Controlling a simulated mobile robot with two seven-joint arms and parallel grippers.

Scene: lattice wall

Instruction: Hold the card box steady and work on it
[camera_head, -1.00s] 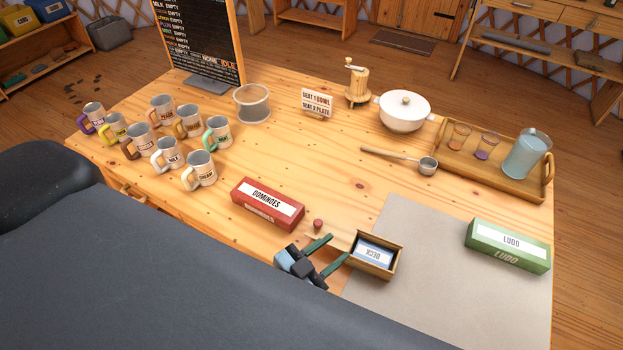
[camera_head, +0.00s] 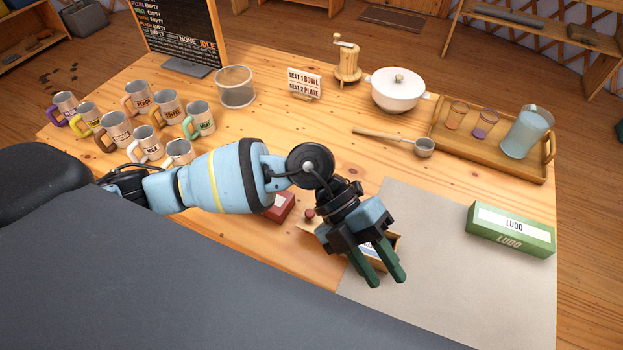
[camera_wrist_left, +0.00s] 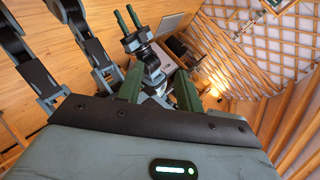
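The card box (camera_head: 396,243) is a small open wooden box on the table, at the left edge of the grey mat. A blue and white deck (camera_head: 367,252) shows inside it. My left gripper (camera_head: 386,281) is in front of the box and hides most of it; its green fingers are apart with nothing seen between them. Whether they touch the box cannot be told. The left wrist view also shows its open fingers (camera_wrist_left: 159,90). Beyond them is a second gripper, my right one (camera_wrist_left: 127,17), with fingers apart. It does not show in the head view.
A red knob (camera_head: 309,214) stands left of the box. My left arm mostly covers the red dominoes box (camera_head: 284,206). A green Ludo box (camera_head: 511,229) lies on the grey mat (camera_head: 440,270), whose middle is clear. Several mugs (camera_head: 137,98) stand at left.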

